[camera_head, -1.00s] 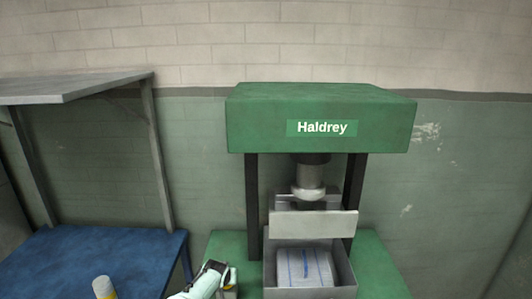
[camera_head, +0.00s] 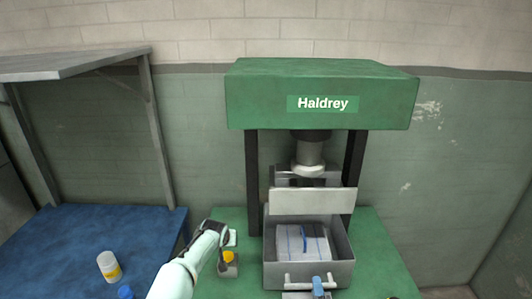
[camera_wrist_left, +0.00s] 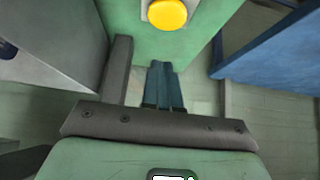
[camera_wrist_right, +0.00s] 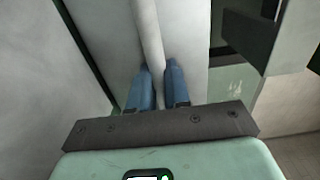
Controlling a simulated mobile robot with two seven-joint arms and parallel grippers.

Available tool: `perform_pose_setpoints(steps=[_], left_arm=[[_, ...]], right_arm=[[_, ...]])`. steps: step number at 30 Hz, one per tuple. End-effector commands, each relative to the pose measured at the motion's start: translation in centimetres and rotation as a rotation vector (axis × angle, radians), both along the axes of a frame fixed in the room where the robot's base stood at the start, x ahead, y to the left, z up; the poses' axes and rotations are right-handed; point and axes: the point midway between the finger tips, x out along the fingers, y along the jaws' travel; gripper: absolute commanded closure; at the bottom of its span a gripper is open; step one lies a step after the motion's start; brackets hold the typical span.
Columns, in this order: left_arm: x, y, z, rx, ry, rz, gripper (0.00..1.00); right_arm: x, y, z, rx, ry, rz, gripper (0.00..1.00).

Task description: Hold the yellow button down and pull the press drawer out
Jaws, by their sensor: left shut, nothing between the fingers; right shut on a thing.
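The yellow button (camera_head: 229,257) sits on a small grey box on the green press base. It also shows at the top of the left wrist view (camera_wrist_left: 167,14). My left gripper (camera_wrist_left: 161,66) is shut and empty. Its fingertips look apart from the button; in the head view they are hard to make out behind my arm. The press drawer (camera_head: 346,268) is a grey open box holding a pale block with blue stripes (camera_head: 290,243). My right gripper (camera_head: 318,287) is shut on the drawer's handle bar (camera_wrist_right: 149,40), at the drawer's front.
The green press head (camera_head: 320,85) and its ram (camera_head: 308,165) stand over the back of the drawer. A grey plate (camera_head: 310,202) stands upright behind the drawer. At left, a blue table (camera_head: 60,240) bears a white and yellow bottle (camera_head: 109,266), below a grey shelf (camera_head: 75,62).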

Motion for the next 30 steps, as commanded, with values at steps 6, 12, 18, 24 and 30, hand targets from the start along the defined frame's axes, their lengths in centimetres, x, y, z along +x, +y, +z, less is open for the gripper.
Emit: perform_pose_setpoints(steps=[6, 12, 18, 24, 30], left_arm=[[-0.1, 0.0, 0.1, 0.0, -0.001, -0.001, 1.0], [-1.7, -0.1, 0.9, 0.0, -0.002, -0.001, 1.0], [-3.6, -0.1, 1.7, 0.001, -0.002, -0.002, 1.0], [-5.4, -0.1, 2.5, 0.0, -0.002, -0.001, 1.0], [-6.8, 0.0, 3.0, -0.001, -0.001, -0.001, 1.0]], right_arm=[[0.0, 0.0, 0.0, 0.0, 0.0, -0.001, 1.0], [0.0, 0.0, 0.0, 0.0, 0.0, 0.0, 1.0], [0.0, 0.0, 0.0, 0.0, 0.0, 0.0, 1.0], [0.0, 0.0, 0.0, 0.0, 0.0, 0.0, 1.0], [0.0, 0.0, 0.0, 0.0, 0.0, 0.0, 1.0]])
